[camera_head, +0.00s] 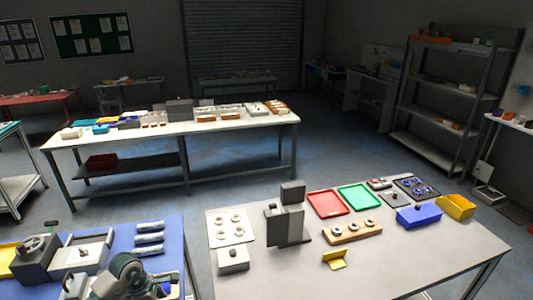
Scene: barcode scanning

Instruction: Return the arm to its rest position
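Part of my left arm, with rounded grey-green joints, shows at the bottom left over the blue-topped table (172,232). My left gripper (150,285) is at the lower picture edge, and its fingers are too small and cut off to tell whether they are open. My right arm and gripper are not in view. A grey block-shaped device (287,222) stands upright on the near pale table (375,268), apart from my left arm.
The near table holds a red tray (327,203), a green tray (359,197), a blue bin (419,216), a yellow bin (457,207) and a yellow bracket (335,259). Several silver cylinders (149,238) lie on the blue table.

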